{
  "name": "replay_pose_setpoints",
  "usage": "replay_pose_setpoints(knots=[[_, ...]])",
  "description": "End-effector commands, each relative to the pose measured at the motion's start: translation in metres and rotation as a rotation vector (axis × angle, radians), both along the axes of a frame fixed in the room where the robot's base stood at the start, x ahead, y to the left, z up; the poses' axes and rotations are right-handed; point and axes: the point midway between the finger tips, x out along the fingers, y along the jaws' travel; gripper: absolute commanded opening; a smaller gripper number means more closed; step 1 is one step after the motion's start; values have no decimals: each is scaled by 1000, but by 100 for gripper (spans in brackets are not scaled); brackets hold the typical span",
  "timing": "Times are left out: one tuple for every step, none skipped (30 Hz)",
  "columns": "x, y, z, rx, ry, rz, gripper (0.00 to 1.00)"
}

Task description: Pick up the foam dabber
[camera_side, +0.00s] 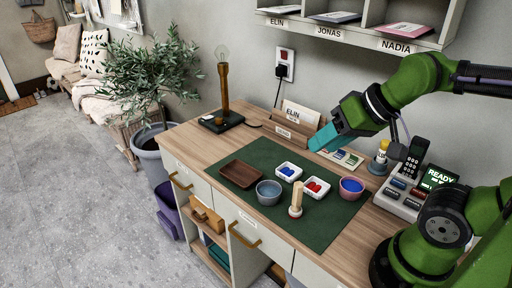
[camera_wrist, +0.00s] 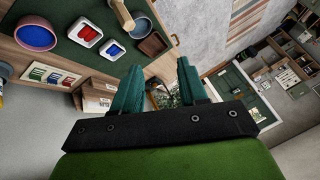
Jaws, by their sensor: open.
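The foam dabber (camera_side: 296,198) stands upright on the dark green mat (camera_side: 262,157), with a pale wooden handle and a whitish base. In the wrist view, part of the dabber (camera_wrist: 123,15) shows at the top edge, cut off by the frame. My gripper (camera_side: 322,140) is above the back of the bench, higher than the dabber and apart from it. In the wrist view, the two teal fingers of my gripper (camera_wrist: 159,72) are spread with nothing between them.
On the mat are a grey bowl (camera_side: 269,193), a pink bowl with blue paint (camera_side: 351,188), white dishes of blue (camera_side: 288,171) and red paint (camera_side: 314,187), and a brown tray (camera_side: 241,173). A lamp (camera_side: 223,90) stands left; a keypad device (camera_side: 405,195) stands right.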

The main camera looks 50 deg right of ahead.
Motion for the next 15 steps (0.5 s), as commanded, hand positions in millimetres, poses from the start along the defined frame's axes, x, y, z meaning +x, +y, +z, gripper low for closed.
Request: replay_pose_setpoints(knots=[[0, 0, 0, 0, 0, 0, 43], [0, 0, 0, 0, 0, 0, 47], [0, 0, 0, 0, 0, 0, 53], [0, 0, 0, 0, 0, 0, 56], [0, 0, 0, 0, 0, 0, 56], [0, 0, 0, 0, 0, 0, 56], [0, 0, 0, 0, 0, 0, 56], [0, 0, 0, 0, 0, 0, 56], [0, 0, 0, 0, 0, 0, 56], [0, 0, 0, 0, 0, 0, 56], [0, 0, 0, 0, 0, 0, 56], [0, 1, -1, 0, 6, 2, 56], [1, 1, -3, 0, 15, 4, 56], [2, 2, -6, 0, 28, 6, 56], [5, 2, -9, -3, 45, 11, 56]])
